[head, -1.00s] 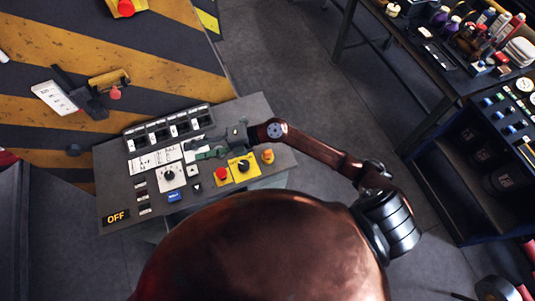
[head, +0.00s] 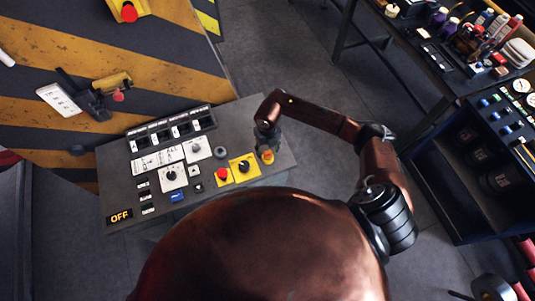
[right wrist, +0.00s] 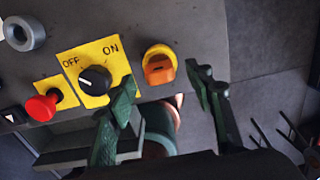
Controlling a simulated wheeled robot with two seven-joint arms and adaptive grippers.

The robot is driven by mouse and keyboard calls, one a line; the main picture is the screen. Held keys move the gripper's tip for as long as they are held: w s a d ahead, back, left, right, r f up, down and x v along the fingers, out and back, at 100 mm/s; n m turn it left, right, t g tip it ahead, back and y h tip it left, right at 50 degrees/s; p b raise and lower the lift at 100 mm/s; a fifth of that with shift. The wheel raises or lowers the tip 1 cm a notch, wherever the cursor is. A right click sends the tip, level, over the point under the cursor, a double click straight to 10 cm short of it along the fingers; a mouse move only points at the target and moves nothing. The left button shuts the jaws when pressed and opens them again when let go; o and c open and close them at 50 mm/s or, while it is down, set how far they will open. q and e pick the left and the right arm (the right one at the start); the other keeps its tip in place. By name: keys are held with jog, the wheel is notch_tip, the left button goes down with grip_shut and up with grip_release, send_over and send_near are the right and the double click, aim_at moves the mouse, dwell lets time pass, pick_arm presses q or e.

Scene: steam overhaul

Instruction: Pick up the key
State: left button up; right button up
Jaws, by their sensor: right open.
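An orange key-like piece (head: 267,156) sits in a yellow ring at the right end of the grey control panel (head: 232,120). It also shows in the right wrist view (right wrist: 159,69), upright in its ring. I take it to be the key. My right gripper (head: 268,142) points down at the panel's right end, above and beside this piece. In the right wrist view the green fingers (right wrist: 161,86) are spread apart, with the orange piece ahead between the tips and nothing held. My left gripper is not in view.
On the panel, left of the orange piece, are a black OFF/ON knob (right wrist: 95,79) on a yellow plate and a red button (right wrist: 42,105). A grey round ring (right wrist: 24,34) is further left. A cluttered bench (head: 430,60) stands at the right, with floor between.

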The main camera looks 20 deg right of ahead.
aim_at(268, 152)
jog(key=shift+f+p, duration=0.3)
jog(key=shift+f, duration=1.25)
jog(key=shift+c, duration=0.3)
jog(key=c, duration=1.2)
